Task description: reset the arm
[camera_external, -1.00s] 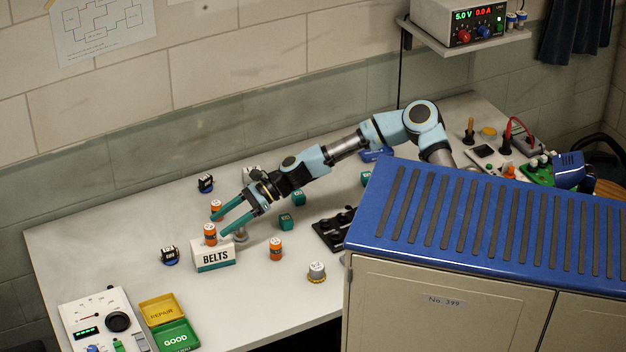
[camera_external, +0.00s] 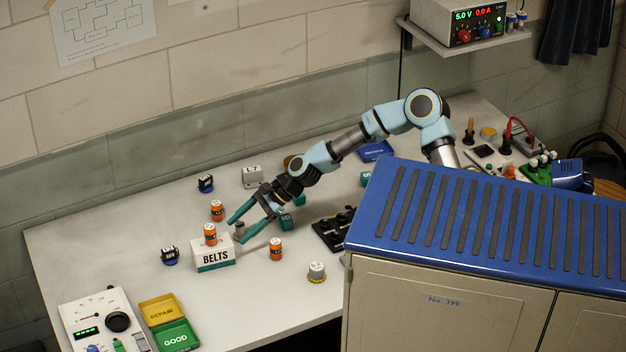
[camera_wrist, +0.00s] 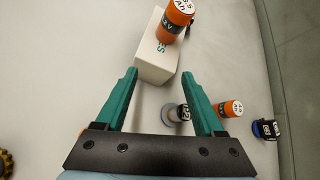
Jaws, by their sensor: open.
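My gripper (camera_external: 235,232) has two green fingers spread wide, with nothing held between them. In the external view it hovers over the bench just right of the white BELTS box (camera_external: 214,256).
A yellow REPAIR tray (camera_external: 161,310) and green GOOD tray (camera_external: 176,337) lie front left. A black fixture (camera_external: 334,231) sits to the right. A blue-topped cabinet (camera_external: 480,220) blocks the front right.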

